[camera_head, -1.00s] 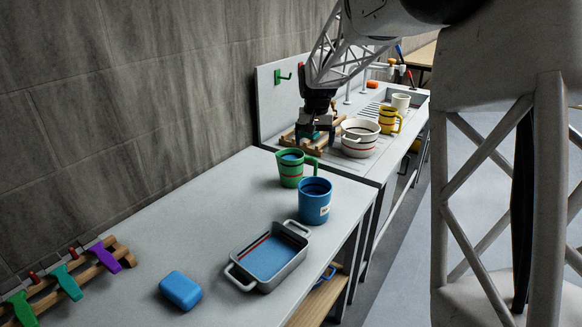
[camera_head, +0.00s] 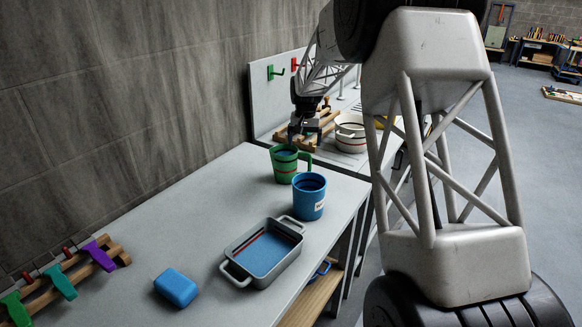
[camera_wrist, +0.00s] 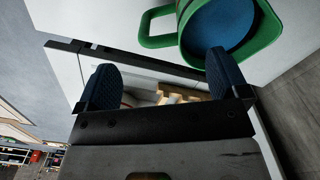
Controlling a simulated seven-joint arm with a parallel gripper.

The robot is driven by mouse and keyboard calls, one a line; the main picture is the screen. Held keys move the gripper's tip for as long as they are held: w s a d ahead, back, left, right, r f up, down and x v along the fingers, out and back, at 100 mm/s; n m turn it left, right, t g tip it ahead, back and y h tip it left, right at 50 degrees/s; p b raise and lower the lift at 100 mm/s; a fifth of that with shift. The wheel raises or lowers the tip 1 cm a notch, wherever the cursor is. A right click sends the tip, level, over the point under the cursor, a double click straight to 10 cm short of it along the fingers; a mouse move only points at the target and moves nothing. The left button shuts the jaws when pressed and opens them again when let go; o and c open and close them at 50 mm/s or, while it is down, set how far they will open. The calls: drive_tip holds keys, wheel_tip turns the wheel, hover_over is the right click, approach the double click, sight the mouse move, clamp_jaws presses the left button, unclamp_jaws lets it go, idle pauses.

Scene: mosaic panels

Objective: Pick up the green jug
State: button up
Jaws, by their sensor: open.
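The green jug (camera_head: 284,166) stands upright on the grey worktop, just behind the blue mug, with its handle to the right. It has a dark band and a blue inside. In the wrist view the jug (camera_wrist: 268,32) is at the top right, with its green handle (camera_wrist: 150,38) pointing left. My gripper (camera_head: 303,136) is above and slightly behind the jug, in front of the wooden rack. In the wrist view my gripper (camera_wrist: 162,84) is open, its two blue pads wide apart with no object held. The right pad overlaps the jug's rim in that picture; I cannot tell whether they touch.
A blue mug (camera_head: 309,197) stands close in front of the jug. A grey baking dish (camera_head: 236,270), a blue block (camera_head: 177,287) and a rack with coloured handles (camera_head: 62,280) are nearer. A white pot (camera_head: 350,139) and wooden rack (camera_head: 327,121) are behind. The wall is on the left.

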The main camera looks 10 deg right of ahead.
drive_tip(key=shift+f, duration=0.1)
drive_tip(key=shift+f, duration=1.2)
drive_tip(key=shift+f, duration=0.15)
drive_tip(key=shift+f, duration=2.45)
drive_tip(key=c, duration=1.5)
drive_tip(key=shift+r, duration=0.2)
drive_tip(key=shift+r, duration=4.85)
